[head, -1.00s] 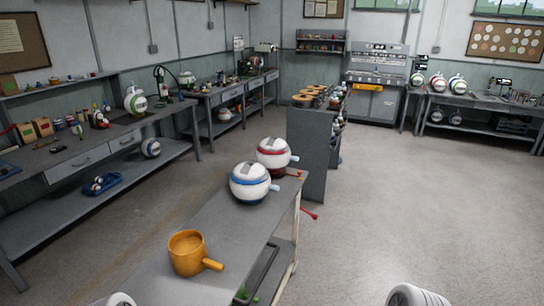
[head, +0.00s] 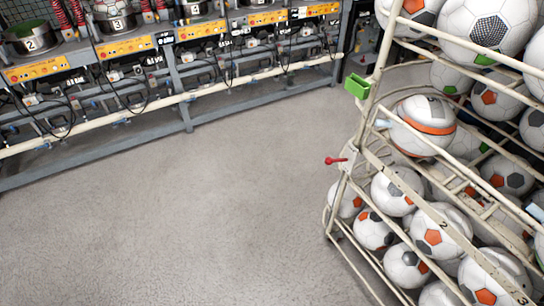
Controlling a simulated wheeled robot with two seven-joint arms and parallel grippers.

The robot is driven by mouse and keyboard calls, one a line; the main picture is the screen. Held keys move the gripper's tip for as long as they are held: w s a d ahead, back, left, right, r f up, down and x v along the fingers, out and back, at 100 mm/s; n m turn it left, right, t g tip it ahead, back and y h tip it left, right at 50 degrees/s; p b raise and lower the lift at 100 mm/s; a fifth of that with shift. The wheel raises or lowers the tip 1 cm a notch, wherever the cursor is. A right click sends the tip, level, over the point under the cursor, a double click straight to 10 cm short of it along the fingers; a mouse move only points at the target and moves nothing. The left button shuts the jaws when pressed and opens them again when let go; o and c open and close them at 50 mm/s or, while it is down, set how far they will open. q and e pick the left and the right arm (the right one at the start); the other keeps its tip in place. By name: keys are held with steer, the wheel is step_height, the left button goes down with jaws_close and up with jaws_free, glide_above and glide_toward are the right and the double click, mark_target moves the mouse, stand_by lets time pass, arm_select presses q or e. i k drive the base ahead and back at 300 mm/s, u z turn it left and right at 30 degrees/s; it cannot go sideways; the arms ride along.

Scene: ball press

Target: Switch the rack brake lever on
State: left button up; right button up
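The rack (head: 378,78) is a cream tube frame on the right of the head view, with several balls on its tiers. A small lever with a red knob (head: 335,160) sticks out to the left from the rack's near left post, about halfway up. It looks close to level; I cannot tell from this whether it is on or off. Neither of my grippers is in view.
A white ball with an orange band (head: 423,126) sits on the rack's middle tier. A green holder (head: 357,86) is fixed to the post above the lever. A row of numbered press stations (head: 124,46) lines the back left. The floor (head: 200,215) between is clear.

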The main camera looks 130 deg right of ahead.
mark_target(329, 161)
steer(key=z, duration=4.55)
steer(key=i, duration=0.9)
steer(key=z, duration=0.2)
